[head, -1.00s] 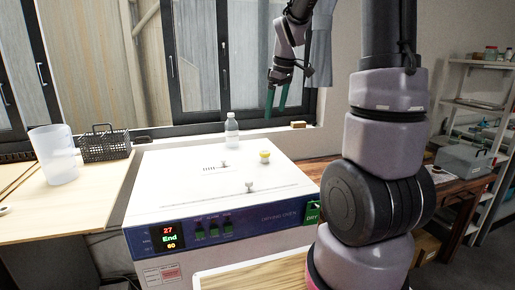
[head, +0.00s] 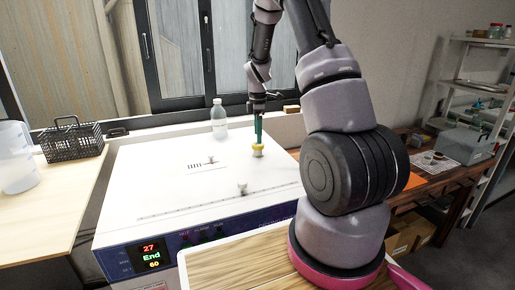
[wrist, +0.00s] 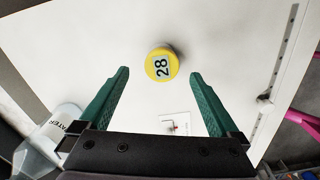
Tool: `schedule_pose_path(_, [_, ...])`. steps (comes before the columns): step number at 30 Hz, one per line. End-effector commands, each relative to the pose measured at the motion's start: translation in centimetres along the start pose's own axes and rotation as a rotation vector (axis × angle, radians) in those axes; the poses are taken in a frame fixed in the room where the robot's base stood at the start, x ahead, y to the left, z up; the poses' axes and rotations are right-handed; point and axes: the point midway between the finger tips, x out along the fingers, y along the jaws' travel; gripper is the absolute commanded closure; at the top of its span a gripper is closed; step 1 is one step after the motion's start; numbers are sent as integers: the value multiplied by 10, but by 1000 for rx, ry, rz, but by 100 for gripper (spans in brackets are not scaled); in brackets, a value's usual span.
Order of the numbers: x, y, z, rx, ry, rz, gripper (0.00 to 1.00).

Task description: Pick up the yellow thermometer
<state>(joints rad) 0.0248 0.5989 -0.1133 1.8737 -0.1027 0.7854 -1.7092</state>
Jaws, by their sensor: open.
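The yellow thermometer (head: 257,150) stands on the white top of the drying oven, near its right back part. In the wrist view its round yellow top (wrist: 161,65) shows a display reading 28. My gripper (head: 257,135) points down over the oven, its green fingers at or just above the thermometer in the head view. In the wrist view my gripper (wrist: 160,75) is open, with one green finger on each side and the thermometer centred a little beyond the tips. Nothing is between the fingers.
A water bottle (head: 219,119) stands at the oven's back, left of the thermometer. The drying oven (head: 150,190) has small knobs (head: 242,187) on top. A black basket (head: 72,138) and a clear beaker (head: 15,158) stand on the left table. The oven top around the thermometer is clear.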

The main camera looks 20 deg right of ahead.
Motion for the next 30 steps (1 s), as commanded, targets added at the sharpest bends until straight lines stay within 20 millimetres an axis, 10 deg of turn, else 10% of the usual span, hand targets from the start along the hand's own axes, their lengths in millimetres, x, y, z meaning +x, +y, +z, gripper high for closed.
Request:
schedule_pose_path(20, [53,-1,-1,1,0,1,2])
schedule_pose_path(27, [53,-1,-1,1,0,1,86])
schedule_pose_path(30, [53,-1,-1,1,0,1,93])
